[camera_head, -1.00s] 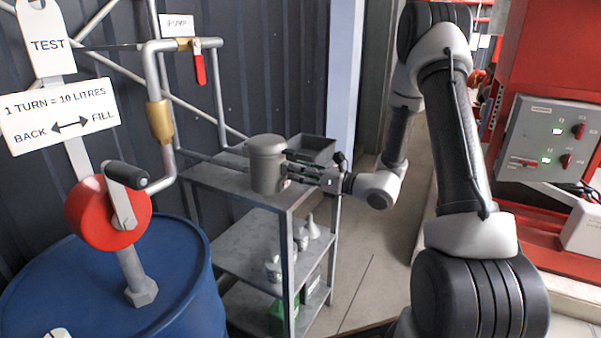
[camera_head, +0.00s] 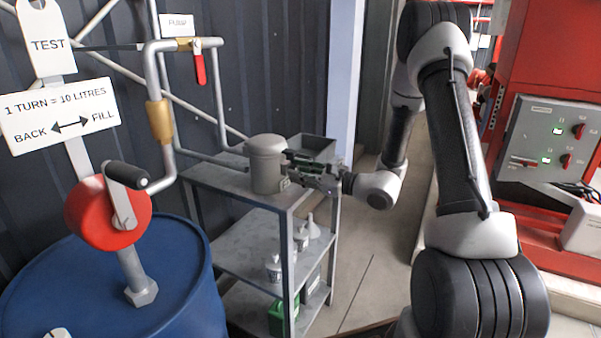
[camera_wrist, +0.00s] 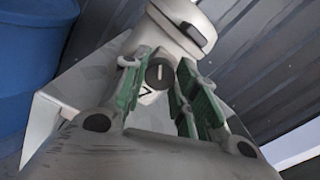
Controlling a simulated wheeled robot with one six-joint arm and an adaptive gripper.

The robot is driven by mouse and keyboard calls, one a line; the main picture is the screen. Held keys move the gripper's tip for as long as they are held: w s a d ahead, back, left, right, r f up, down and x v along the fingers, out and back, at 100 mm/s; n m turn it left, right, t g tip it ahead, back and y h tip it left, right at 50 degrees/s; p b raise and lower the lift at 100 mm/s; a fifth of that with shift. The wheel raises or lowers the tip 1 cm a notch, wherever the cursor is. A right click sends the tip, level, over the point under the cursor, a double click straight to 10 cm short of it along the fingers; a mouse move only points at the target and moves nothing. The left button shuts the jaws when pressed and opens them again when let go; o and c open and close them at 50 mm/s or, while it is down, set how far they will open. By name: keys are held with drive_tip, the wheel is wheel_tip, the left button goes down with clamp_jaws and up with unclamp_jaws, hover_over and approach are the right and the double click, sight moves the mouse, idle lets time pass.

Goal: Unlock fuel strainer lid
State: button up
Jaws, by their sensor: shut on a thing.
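The fuel strainer (camera_head: 267,172) is a grey upright cylinder with a domed lid (camera_head: 266,143), standing on the top shelf of a grey metal rack. In the wrist view the strainer (camera_wrist: 180,28) shows at the top, with a dark slot-like mark. A small dark round lock knob (camera_wrist: 160,73) with a pale line on it sits between my fingers, beside a white label with a black mark. My gripper (camera_head: 291,165) reaches the strainer from the right.
A grey open bin (camera_head: 313,148) stands behind my gripper on the rack (camera_head: 225,180). Bottles and a green can (camera_head: 283,318) are on the lower shelves. A blue drum (camera_head: 170,280) with a red crank is at left; a red control cabinet (camera_head: 550,60) is at right.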

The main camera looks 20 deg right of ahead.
drive_tip(key=n, duration=1.2)
drive_tip(key=shift+f, duration=0.1)
drive_tip(key=shift+n, duration=0.3)
idle(0.3)
drive_tip(key=o, duration=1)
drive_tip(key=shift+s+d, duration=0.1)
drive_tip(key=v, duration=1.1)
drive_tip(key=shift+s+d, duration=0.25)
drive_tip(key=shift+s, duration=0.05)
